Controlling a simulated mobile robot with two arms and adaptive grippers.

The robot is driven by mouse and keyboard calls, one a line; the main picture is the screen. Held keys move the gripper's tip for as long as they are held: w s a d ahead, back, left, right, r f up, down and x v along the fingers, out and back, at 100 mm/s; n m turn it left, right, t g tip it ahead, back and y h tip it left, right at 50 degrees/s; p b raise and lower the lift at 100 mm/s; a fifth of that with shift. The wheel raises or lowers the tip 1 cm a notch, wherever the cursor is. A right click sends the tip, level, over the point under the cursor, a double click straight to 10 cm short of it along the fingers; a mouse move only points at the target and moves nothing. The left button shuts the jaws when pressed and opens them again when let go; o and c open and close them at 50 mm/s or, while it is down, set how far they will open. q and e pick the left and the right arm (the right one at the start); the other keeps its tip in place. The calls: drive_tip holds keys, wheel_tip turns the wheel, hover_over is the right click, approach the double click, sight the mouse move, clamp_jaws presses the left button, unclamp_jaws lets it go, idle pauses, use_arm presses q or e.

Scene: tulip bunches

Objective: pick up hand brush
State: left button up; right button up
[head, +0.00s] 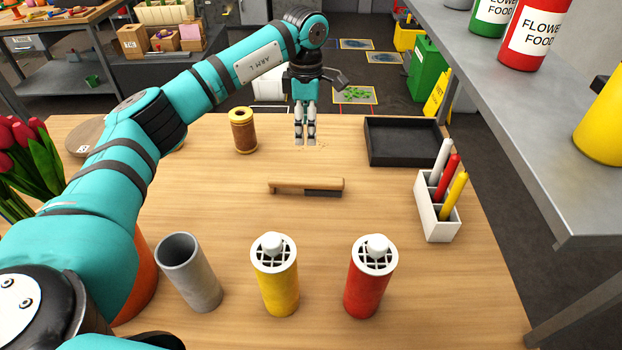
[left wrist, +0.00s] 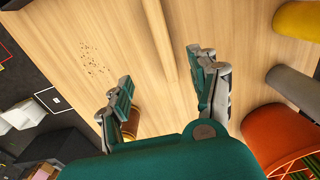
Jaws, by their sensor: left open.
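The hand brush (head: 292,187) lies on the wooden table, with a light wooden handle at its left and dark bristles at its right end. My left gripper (head: 305,141) points down beyond the brush, above the far part of the table, apart from it. The bristles do not show in the wrist view. My right gripper is not in view.
A black tray (head: 402,161) and a white pen holder (head: 437,224) stand to the right. A twine spool (head: 243,145) stands at the left. Yellow (head: 277,290) and red (head: 366,290) shakers and a grey cup (head: 196,287) stand nearer. A shelf (head: 545,150) overhangs at right.

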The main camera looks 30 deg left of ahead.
use_arm(q)
drive_tip(key=p, duration=0.1)
approach(306, 179)
wheel_tip(306, 179, down, 4)
drive_tip(key=shift+w+f+p, duration=0.1)
drive_tip(key=shift+w+p, duration=0.05)
drive_tip(key=shift+p, duration=0.35)
drive_tip(key=shift+f, duration=0.25)
drive_tip(key=shift+f+p, duration=0.35)
drive_tip(key=shift+f, duration=0.25)
wheel_tip(306, 179, down, 4)
drive_tip(key=shift+r+p, duration=0.2)
drive_tip(key=shift+p, duration=0.3)
drive_tip(key=shift+f, duration=0.35)
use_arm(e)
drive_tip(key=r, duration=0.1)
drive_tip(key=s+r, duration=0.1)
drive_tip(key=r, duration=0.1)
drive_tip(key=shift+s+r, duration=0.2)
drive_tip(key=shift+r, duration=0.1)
use_arm(q)
drive_tip(key=shift+f+b, duration=0.2)
drive_tip(key=shift+b, duration=0.15)
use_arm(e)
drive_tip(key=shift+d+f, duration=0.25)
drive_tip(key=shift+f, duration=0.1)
